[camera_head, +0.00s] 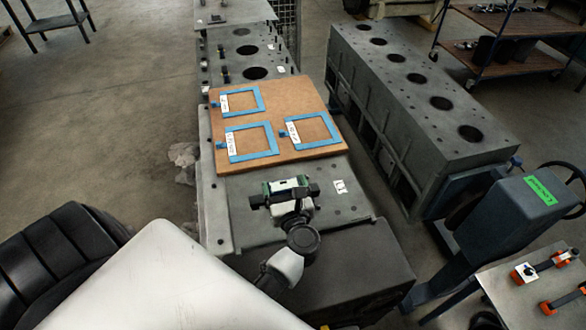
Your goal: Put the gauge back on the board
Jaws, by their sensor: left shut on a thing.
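The board (286,96) is a brown panel lying on the grey engine block, with three blue square outlines and small white labels. All three outlines look empty. My left gripper (285,194) is in front of the board's near edge, over the block's flat grey top. It is shut on a small white-and-green thing, which looks like the gauge (291,184). The black gripper parts hide much of it. The held thing is apart from the board in the picture; its height above the block is hard to tell. My right gripper is not in view.
A second grey block with round holes (420,100) stands to the right. A dark machine with a green label (541,190) is nearer, beside a table (520,300) with orange-and-black tools. A wheeled shelf (515,25) stands at the back right. Open floor lies left.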

